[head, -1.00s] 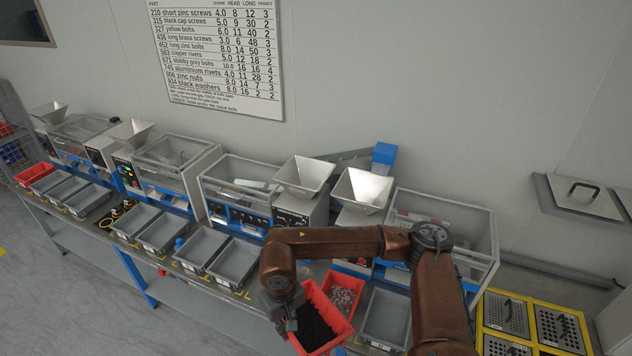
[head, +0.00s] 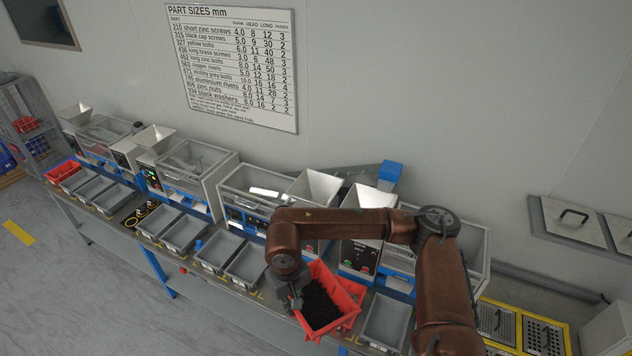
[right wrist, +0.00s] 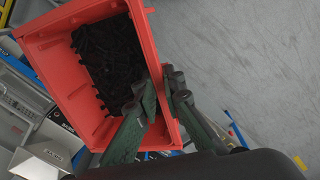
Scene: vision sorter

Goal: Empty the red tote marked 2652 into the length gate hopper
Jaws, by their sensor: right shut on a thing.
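My right gripper (head: 293,297) is shut on the near left wall of a red tote (head: 343,326) full of small black parts (head: 320,303). In the right wrist view the fingers (right wrist: 163,90) pinch the wall of this tote (right wrist: 58,42), and the black parts (right wrist: 103,58) lie inside it. No number can be read on the tote. Two pale funnel hoppers, a left one (head: 315,186) and a right one (head: 360,198), stand behind my right arm. I cannot tell which is the length gate hopper. My left gripper is not in view.
A second red tote (head: 354,288) is mostly hidden behind the held one. A grey bin (head: 384,322) sits to its right. Several grey bins and machines line the bench to the left. A wall chart (head: 235,65) lists part sizes. Yellow-edged crates (head: 520,330) stand at right.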

